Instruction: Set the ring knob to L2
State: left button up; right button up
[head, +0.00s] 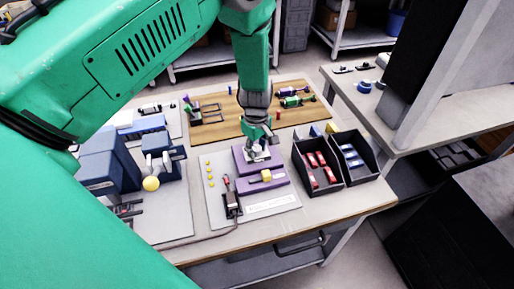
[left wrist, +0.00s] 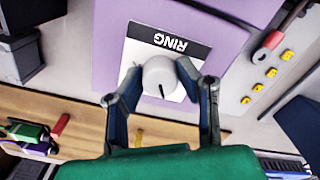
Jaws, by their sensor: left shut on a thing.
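The ring knob (left wrist: 159,74) is a round white knob with a short black pointer line. It sits on a white plate (left wrist: 138,55) with a black strip reading "RING", upside down in the left wrist view. The plate is on a purple panel (left wrist: 200,30); the purple unit also shows in the head view (head: 282,190). My left gripper (head: 258,154) is over that unit. In the left wrist view my left gripper (left wrist: 160,80) has one finger on each side of the knob and is shut on it. I cannot read any L2 mark. My right gripper is not in view.
A wooden board (head: 215,128) lies behind.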

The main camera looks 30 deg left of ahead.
aim_at(257, 147)
pick_arm(q)
jog(key=o, duration=1.1)
jog(key=shift+w, duration=0.1)
jog(key=shift+o, duration=0.2)
jog(key=shift+r, duration=0.2)
notch_tip(257, 147, up, 11)
jog(key=shift+r, duration=0.2)
